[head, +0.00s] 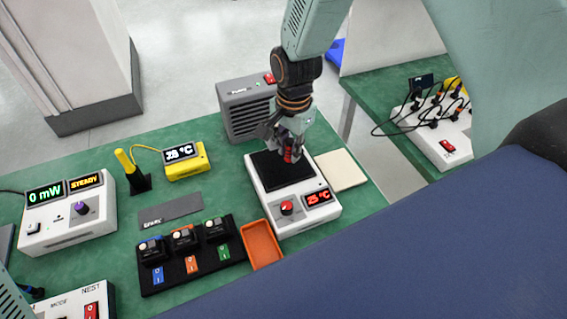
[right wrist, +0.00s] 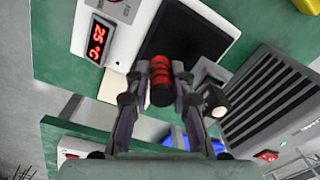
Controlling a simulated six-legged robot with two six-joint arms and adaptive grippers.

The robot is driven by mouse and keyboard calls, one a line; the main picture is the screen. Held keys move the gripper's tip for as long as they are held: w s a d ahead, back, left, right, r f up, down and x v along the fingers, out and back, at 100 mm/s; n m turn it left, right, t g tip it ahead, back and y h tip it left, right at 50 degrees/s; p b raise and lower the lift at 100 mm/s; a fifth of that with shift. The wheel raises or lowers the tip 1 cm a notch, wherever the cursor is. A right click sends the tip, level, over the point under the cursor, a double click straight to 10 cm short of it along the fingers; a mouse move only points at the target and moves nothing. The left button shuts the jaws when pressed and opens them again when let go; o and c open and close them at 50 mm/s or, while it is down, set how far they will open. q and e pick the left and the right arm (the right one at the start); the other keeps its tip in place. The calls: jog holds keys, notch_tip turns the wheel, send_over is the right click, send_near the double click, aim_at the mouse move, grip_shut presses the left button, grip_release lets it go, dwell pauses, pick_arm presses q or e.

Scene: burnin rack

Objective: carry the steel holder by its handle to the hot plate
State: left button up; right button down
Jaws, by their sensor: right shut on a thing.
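The hot plate is a white box (head: 322,212) with a black top (head: 272,168), a red knob and a red display reading 25 °C; it also shows in the right wrist view (right wrist: 118,40). My right gripper (head: 290,150) is over the black top in the head view. In the right wrist view its fingers (right wrist: 160,92) are shut on a red handle with black bands (right wrist: 160,72). The steel body of the holder cannot be made out; gripper and handle hide it. Whether it touches the plate cannot be told. My left gripper is not in view.
A grey vented box (head: 246,110) stands behind the hot plate. A pale tile (head: 342,172) lies to its right. An orange tray (head: 261,245) and a black rack (head: 192,268) with several modules are to its left. A yellow meter (head: 187,162) stands further left.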

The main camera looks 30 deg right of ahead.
aim_at(288, 174)
jog(key=shift+f, duration=0.75)
jog(key=shift+w+a+f, duration=0.1)
jog(key=shift+w+f, duration=0.1)
jog(key=shift+f, duration=0.45)
jog(key=f, duration=0.3)
jog(key=shift+s+d, duration=0.15)
jog(key=shift+d, duration=0.05)
jog(key=shift+f, duration=0.2)
jog(key=shift+a, duration=0.2)
jog(key=c, duration=1.6)
grip_release()
jog(key=shift+f, duration=0.15)
jog(key=o, duration=0.4)
jog(key=shift+d, duration=0.1)
jog(key=shift+o, duration=0.2)
